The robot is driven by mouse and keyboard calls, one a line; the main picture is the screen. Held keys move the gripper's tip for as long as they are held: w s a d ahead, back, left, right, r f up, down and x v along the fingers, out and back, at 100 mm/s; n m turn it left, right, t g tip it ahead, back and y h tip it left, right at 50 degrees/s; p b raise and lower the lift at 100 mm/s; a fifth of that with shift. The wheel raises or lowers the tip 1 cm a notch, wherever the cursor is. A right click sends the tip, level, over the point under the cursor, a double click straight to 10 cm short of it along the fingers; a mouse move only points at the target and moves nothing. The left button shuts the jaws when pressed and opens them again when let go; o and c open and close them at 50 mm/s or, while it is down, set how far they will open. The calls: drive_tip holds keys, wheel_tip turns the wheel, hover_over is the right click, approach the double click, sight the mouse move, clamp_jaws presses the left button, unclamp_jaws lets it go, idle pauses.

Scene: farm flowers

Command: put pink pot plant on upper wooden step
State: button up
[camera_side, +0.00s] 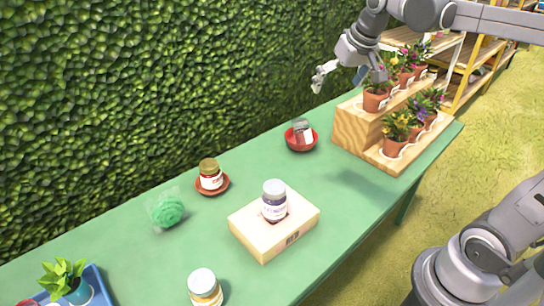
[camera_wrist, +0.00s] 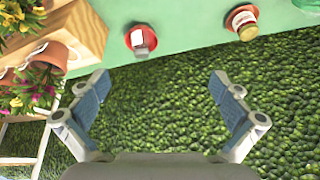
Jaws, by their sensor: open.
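The two-level wooden step stand (camera_side: 352,128) is at the far right end of the green table. Its upper step holds several terracotta pots with yellow and pink flowers (camera_side: 422,52). Its lower step holds pots with yellow, purple and pink flowers (camera_side: 436,96). Which plant is the pink pot plant is unclear. My gripper (camera_side: 350,78) is open and empty, in the air by the hedge side of the upper step. In the wrist view my gripper (camera_wrist: 160,82) has hedge between its fingers, and pink flowers (camera_wrist: 32,92) show at the left, outside the fingers.
A red dish (camera_side: 302,144) with a small jar is left of the stand. A jar on a red saucer (camera_side: 226,184), a green ball (camera_side: 167,211), a wooden block (camera_side: 262,238) with a jar, another jar (camera_side: 204,286) and a blue tray (camera_side: 98,282) lie along the table.

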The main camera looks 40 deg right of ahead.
drive_tip(key=s+a+f+n+t+y, duration=0.1)
drive_tip(key=s+a+f+n+t, duration=0.1)
drive_tip(key=s+a+f, duration=0.9)
drive_tip(key=shift+s+n, duration=0.55)
drive_tip(key=shift+n, duration=0.35)
drive_tip(key=shift+a+f, duration=0.1)
